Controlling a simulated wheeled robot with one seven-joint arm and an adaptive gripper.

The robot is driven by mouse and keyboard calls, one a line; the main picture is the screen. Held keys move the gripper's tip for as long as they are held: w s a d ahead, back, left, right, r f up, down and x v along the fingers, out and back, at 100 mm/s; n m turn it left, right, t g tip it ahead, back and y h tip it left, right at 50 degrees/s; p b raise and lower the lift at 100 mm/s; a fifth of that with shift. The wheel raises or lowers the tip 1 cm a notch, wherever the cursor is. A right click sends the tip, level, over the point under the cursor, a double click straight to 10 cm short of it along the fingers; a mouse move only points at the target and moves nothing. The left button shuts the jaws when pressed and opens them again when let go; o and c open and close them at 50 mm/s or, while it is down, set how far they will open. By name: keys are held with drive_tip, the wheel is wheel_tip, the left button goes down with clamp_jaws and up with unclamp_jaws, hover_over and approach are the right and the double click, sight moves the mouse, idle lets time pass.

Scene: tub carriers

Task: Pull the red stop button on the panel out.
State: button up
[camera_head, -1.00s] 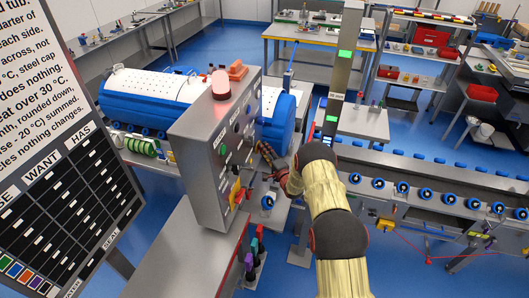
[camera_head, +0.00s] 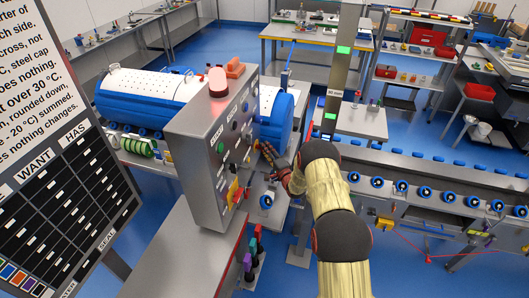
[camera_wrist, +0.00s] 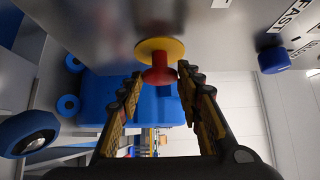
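The red stop button (camera_wrist: 159,76) has a round head in front of a yellow disc (camera_wrist: 160,48) on the grey panel, at the top middle of the wrist view. My gripper (camera_wrist: 160,71) is open, with one fingertip on each side of the button's head. I see gaps between the head and both fingers, so it is not gripped. In the head view the grey panel (camera_head: 192,170) stands left of centre with a red lamp on top. My gripper (camera_head: 266,168) is at its right-hand face there, and the button is hard to make out.
A blue knob (camera_wrist: 273,60) sits on the panel to the right of the button. A white and blue tank (camera_head: 150,98) stands behind the panel. A roller conveyor (camera_head: 440,180) runs to the right. A lettered board (camera_head: 50,150) fills the left edge.

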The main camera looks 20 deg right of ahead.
drive_tip(key=shift+o, duration=1.1)
drive_tip(key=shift+s+d, duration=0.15)
drive_tip(key=shift+d, duration=0.05)
drive_tip(key=shift+o, duration=1.1)
drive_tip(key=shift+a, duration=0.1)
drive_tip(key=shift+s, duration=0.1)
drive_tip(key=s+d, duration=0.1)
drive_tip(key=s, duration=1)
drive_tip(key=shift+s+d, duration=0.2)
drive_tip(key=shift+s, duration=0.1)
